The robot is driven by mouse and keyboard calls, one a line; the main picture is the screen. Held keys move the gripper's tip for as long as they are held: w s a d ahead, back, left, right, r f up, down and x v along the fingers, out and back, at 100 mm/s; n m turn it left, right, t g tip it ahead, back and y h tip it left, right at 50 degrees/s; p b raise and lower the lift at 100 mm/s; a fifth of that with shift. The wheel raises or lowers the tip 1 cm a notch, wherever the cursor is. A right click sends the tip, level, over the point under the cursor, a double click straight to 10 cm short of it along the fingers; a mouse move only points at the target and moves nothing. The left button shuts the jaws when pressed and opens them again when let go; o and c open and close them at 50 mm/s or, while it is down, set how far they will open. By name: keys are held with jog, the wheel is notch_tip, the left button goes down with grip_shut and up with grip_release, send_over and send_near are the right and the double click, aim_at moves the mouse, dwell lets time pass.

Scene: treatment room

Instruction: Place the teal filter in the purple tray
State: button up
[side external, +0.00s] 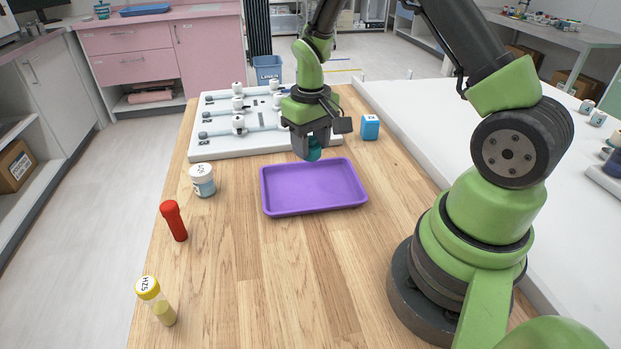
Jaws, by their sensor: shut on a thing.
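The purple tray (314,190) lies flat and empty in the middle of the wooden table. My gripper (312,153) points down near the tray's far edge, shut on the teal filter (315,149). The filter's lower part shows below the fingers; the rest is hidden by them. It appears to be held above the level of the tray, but from this angle I cannot tell whether it is over the rim or just behind it.
A white board with valves and tubes (215,145) stands behind the tray. A blue box (370,127) is at the back right. The table's front middle is clear.

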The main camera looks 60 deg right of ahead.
aim_at(311, 188)
notch_tip(311, 188, down, 8)
dwell(0.4)
jog(key=shift+f, duration=0.1)
jog(key=o, duration=0.9)
